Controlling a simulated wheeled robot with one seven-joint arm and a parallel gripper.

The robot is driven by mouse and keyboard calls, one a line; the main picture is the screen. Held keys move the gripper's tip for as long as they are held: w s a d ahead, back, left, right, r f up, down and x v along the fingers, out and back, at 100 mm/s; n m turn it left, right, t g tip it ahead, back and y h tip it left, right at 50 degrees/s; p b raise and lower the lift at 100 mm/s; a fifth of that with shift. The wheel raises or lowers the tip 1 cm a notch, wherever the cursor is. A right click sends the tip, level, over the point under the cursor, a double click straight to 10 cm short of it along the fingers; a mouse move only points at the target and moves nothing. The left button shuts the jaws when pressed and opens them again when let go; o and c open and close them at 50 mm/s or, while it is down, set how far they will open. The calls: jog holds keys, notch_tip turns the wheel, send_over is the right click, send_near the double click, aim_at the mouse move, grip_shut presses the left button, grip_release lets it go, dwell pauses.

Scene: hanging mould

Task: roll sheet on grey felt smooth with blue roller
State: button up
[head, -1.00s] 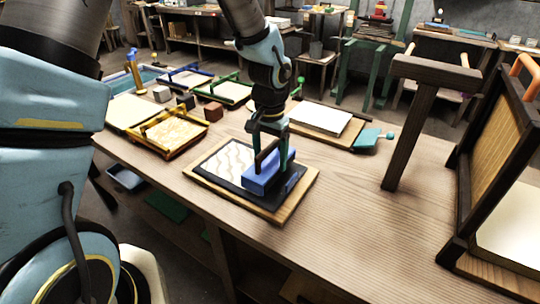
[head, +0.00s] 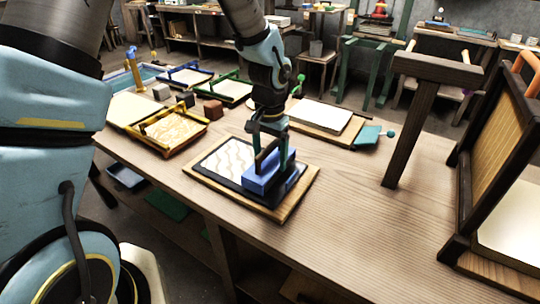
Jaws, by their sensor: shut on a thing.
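The blue roller (head: 262,182) rests on the right part of the sheet on its board. My gripper (head: 271,150) is shut on the roller's handle from above. The white sheet (head: 228,160) shows wavy tan lines on its uncovered left part. It lies on the dark grey felt (head: 233,187), which sits on a wooden board (head: 273,215). The roller and gripper hide the right part of the sheet.
A yellow-framed mould (head: 172,133) and a reddish-brown block (head: 213,109) stand behind left. A stack of white sheets (head: 321,115) and a teal paddle-like tool (head: 368,135) lie behind right. A dark wooden post (head: 410,130) rises at right. The front right tabletop is clear.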

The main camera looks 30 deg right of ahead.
jog(key=shift+f, duration=0.25)
